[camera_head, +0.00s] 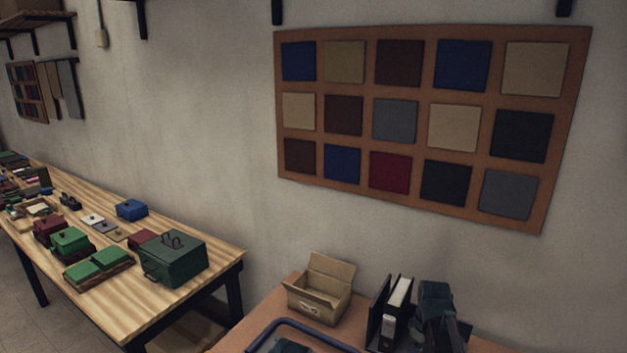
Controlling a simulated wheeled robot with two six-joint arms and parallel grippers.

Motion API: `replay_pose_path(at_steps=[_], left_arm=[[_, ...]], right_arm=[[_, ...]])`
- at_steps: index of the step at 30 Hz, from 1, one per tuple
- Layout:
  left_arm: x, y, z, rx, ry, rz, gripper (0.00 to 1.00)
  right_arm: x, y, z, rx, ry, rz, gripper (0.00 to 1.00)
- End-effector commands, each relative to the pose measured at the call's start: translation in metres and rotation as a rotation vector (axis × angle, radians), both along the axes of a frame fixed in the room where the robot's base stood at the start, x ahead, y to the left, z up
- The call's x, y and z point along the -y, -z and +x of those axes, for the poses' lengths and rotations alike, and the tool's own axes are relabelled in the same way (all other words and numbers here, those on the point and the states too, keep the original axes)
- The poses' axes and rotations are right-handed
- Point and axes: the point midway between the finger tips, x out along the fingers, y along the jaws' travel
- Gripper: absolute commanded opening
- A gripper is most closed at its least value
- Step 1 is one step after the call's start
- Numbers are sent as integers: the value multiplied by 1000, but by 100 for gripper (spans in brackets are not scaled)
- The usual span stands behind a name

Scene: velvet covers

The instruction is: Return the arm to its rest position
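A dark teal, jointed shape (436,308) stands at the bottom right, beside the binders. It looks like part of my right arm, but its fingers cannot be made out. Another dark piece (291,346) shows at the bottom edge, within the blue-rimmed tray. It is cut off by the frame, and I cannot tell what it is. My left gripper is not clearly seen. No held object is visible.
A near brown table (248,318) bears a blue-rimmed tray (318,332), an open cardboard box (319,290) and upright binders (391,312). A wooden table (205,283) at left holds a green box (173,259) and several coloured boxes. A swatch board (410,104) hangs on the wall.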

Motion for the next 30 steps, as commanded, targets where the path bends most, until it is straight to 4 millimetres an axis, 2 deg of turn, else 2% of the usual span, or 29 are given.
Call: replay_pose_path(at_steps=[1,3,9,13,14,16,24,30], left_arm=[[0,0,0,0,0,0,50],[0,0,0,0,0,0,50],[0,0,0,0,0,0,50],[0,0,0,0,0,0,50],[0,2,0,0,0,0,50],[0,3,0,0,0,0,50],[0,8,0,0,0,0,50],[0,9,0,0,0,0,50]], right_arm=[[-26,0,-27,6,76,3,64],[-49,0,-46,14,189,9,64],[-98,0,-96,30,455,28,64],[-122,0,-126,38,603,40,64],[-132,2,-122,30,566,30,64],[-150,4,-127,15,512,10,64],[-207,8,-159,-29,337,-66,64],[-226,8,-172,-41,272,-97,64]])
